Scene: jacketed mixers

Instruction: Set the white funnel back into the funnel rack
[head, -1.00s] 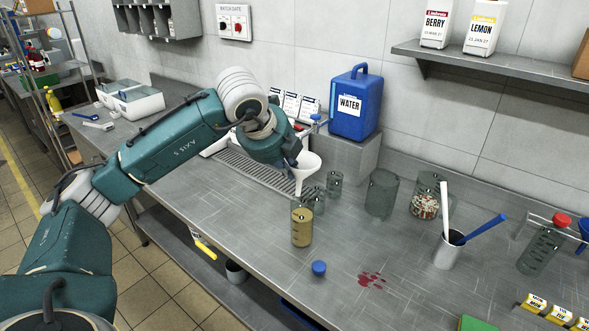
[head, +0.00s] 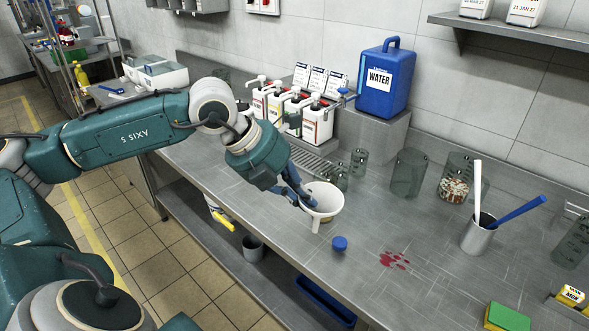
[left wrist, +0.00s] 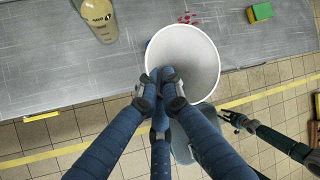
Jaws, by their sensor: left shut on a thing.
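The white funnel (head: 325,197) is held by my left gripper (head: 304,196) above the front part of the steel bench, its wide mouth tilted up. In the left wrist view, the funnel (left wrist: 196,58) fills the upper middle, and the left fingertips (left wrist: 166,82) are shut on its rim.
A blue cap (head: 340,243) and a red spill (head: 394,260) lie near the funnel. A beaker of tan contents (left wrist: 102,20) stands close by. A metal cup (head: 478,236) with white and blue tools, glass beakers (head: 409,173) and a green-yellow sponge (head: 507,318) stand further right.

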